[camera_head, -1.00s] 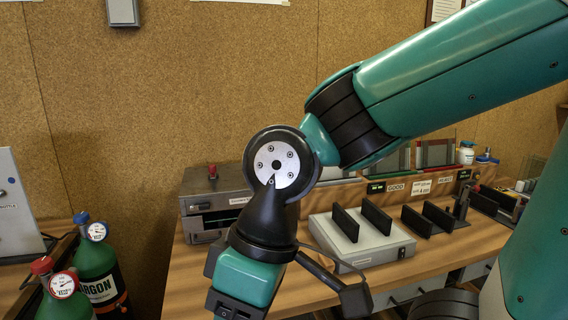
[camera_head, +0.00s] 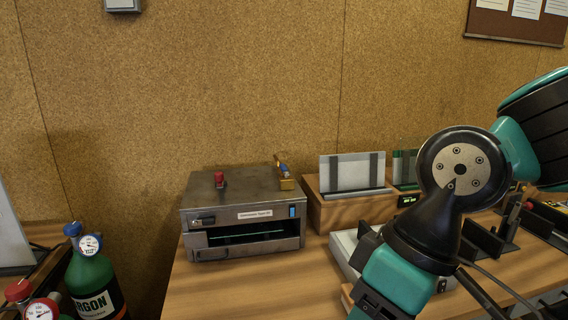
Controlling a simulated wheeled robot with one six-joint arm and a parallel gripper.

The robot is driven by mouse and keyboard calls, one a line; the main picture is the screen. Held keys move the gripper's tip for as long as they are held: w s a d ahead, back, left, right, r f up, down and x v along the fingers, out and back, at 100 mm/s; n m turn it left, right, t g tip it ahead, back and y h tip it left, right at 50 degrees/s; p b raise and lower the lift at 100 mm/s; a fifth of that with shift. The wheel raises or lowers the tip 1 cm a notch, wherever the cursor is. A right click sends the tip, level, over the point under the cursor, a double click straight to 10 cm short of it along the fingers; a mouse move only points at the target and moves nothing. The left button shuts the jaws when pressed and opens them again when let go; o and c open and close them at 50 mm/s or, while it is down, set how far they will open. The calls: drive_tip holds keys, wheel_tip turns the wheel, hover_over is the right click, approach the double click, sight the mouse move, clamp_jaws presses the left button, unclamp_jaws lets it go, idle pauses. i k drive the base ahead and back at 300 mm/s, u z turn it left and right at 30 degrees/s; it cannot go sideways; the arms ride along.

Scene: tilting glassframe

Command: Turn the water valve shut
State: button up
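A grey metal box machine (camera_head: 208,205) stands at the left of the bench, with an open front slot. A small brass fitting with a blue and orange handle (camera_head: 283,172) stands at the right rear of its top and looks like the water valve. Its exact handle angle is too small to tell. A red knob (camera_head: 219,179) sits on the same top, farther left. My arm's wrist is at the right, over the bench and apart from the machine. My gripper's fingertips are below the picture, out of view.
A wooden block with a glass pane rack (camera_head: 352,170) stands right of the machine. A pale fixture (camera_head: 343,243) lies partly behind my wrist. The bench front (camera_head: 230,285) is clear.

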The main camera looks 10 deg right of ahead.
sight(283, 169)
drive_tip(key=i, duration=0.3)
drive_tip(key=u, duration=0.45)
drive_tip(key=k, duration=1.1)
drive_tip(key=z, duration=0.2)
drive_tip(key=i, duration=1.65)
drive_tip(key=u, duration=0.6)
